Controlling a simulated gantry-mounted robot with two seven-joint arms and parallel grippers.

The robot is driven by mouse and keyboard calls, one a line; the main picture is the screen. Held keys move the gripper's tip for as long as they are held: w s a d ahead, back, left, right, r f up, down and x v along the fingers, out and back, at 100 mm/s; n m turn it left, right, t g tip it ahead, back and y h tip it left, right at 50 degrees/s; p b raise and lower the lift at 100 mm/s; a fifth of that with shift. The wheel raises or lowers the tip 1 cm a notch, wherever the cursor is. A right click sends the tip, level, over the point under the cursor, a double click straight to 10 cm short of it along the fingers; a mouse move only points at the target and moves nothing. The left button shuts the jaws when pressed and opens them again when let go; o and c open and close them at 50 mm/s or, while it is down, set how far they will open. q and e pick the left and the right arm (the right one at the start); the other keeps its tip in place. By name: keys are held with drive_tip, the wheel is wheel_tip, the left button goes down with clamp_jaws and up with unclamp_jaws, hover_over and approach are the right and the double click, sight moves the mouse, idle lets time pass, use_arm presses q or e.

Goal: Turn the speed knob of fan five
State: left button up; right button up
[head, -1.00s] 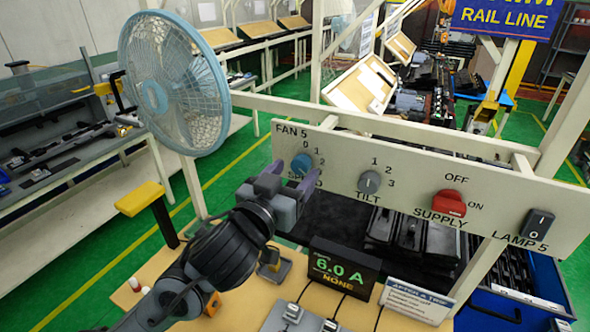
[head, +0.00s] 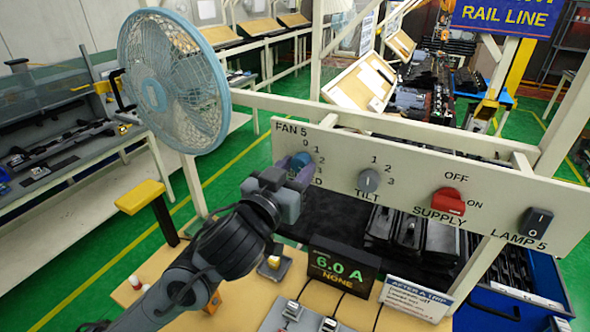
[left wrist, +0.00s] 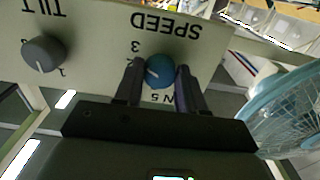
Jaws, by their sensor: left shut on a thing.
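The blue speed knob (head: 301,160) of fan five is on the left end of the pale control panel (head: 400,176), under the FAN 5 label. It also shows in the left wrist view (left wrist: 159,71), with a pale pointer line on its face. My left gripper (head: 297,171) is at the panel, its fingers on either side of the knob and shut on it; the gripper hides part of the SPEED label. The blue fan (head: 174,80) stands at the upper left. My right gripper is not in view.
Right of the speed knob are the grey tilt knob (head: 369,181), the red supply switch (head: 449,203) and the black lamp switch (head: 536,222). Below stands a display (head: 343,267) reading 6.0 A and NONE. A yellow-topped post (head: 141,198) stands left of my arm.

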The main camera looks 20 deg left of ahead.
use_arm(q)
drive_tip(key=shift+n, duration=0.4)
drive_tip(key=n+p, duration=0.1)
drive_tip(key=n, duration=0.2)
drive_tip(key=shift+d, duration=0.1)
drive_tip(key=shift+n+p, duration=0.85)
drive_tip(key=shift+n, duration=1.15)
drive_tip(key=o, duration=1.1)
drive_tip(key=shift+c, duration=0.2)
